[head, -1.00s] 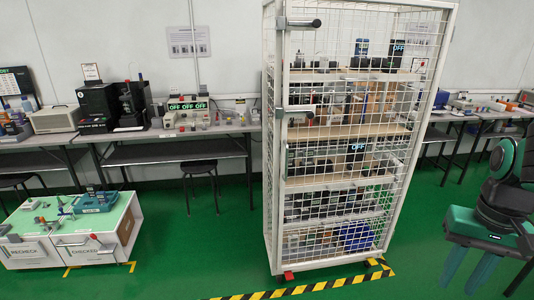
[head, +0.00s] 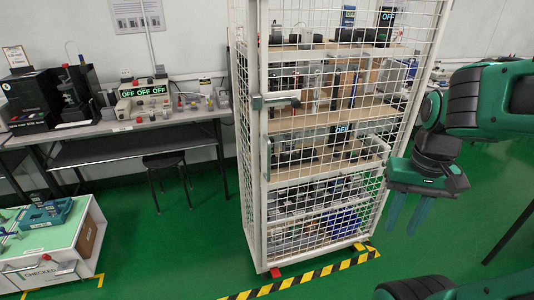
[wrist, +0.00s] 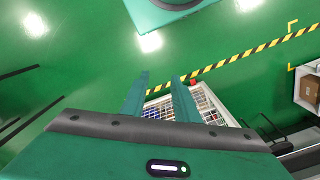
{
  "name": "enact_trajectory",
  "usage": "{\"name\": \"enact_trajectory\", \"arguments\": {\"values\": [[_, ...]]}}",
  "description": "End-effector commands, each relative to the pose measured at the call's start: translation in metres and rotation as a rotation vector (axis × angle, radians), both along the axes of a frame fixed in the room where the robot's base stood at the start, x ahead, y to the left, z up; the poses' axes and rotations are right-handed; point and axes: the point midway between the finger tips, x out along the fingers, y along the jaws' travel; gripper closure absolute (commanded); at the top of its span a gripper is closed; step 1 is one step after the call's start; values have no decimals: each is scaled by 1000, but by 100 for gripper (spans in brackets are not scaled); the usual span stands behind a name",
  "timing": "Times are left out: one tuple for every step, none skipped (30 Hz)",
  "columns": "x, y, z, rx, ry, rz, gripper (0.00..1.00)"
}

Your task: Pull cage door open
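The white wire-mesh cage (head: 262,215) stands upright on the green floor in the middle of the head view. Its mesh door (head: 330,190) faces me and looks shut. A grey latch handle (head: 276,101) sits near the door's left edge, with a thin upright bar (head: 268,158) below it. My gripper (head: 407,212) is to the right of the cage in the picture, fingers pointing down, apart and empty. In the wrist view my gripper (wrist: 160,85) also shows two spread fingers, with part of the cage (wrist: 208,103) beyond them. No contact with the door shows.
Shelves inside the cage hold testers and boxes. Yellow-black floor tape (head: 300,281) runs along the cage's front. A bench (head: 130,127) with devices and a stool (head: 168,165) are behind. Green floor is clear before the cage.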

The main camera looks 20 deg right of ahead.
Motion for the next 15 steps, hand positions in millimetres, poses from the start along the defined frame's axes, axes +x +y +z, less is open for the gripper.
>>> {"name": "enact_trajectory", "arguments": {"values": [[0,0,0,0,0,0,72],[0,0,0,0,0,0,72],[0,0,0,0,0,0,72],[-2,0,2,-2,-3,2,72],[-7,0,5,-3,-13,5,72],[-3,-1,8,-10,-20,10,72],[3,-1,10,-17,-25,16,72],[11,-2,13,-26,-30,24,72],[27,-1,17,-41,-39,38,72],[41,0,20,-54,-49,53,72],[58,2,24,-68,-61,69,72],[82,6,30,-88,-79,93,72],[102,11,34,-103,-97,110,72],[122,17,38,-116,-115,131,72],[150,28,43,-133,-142,156,72]]}}
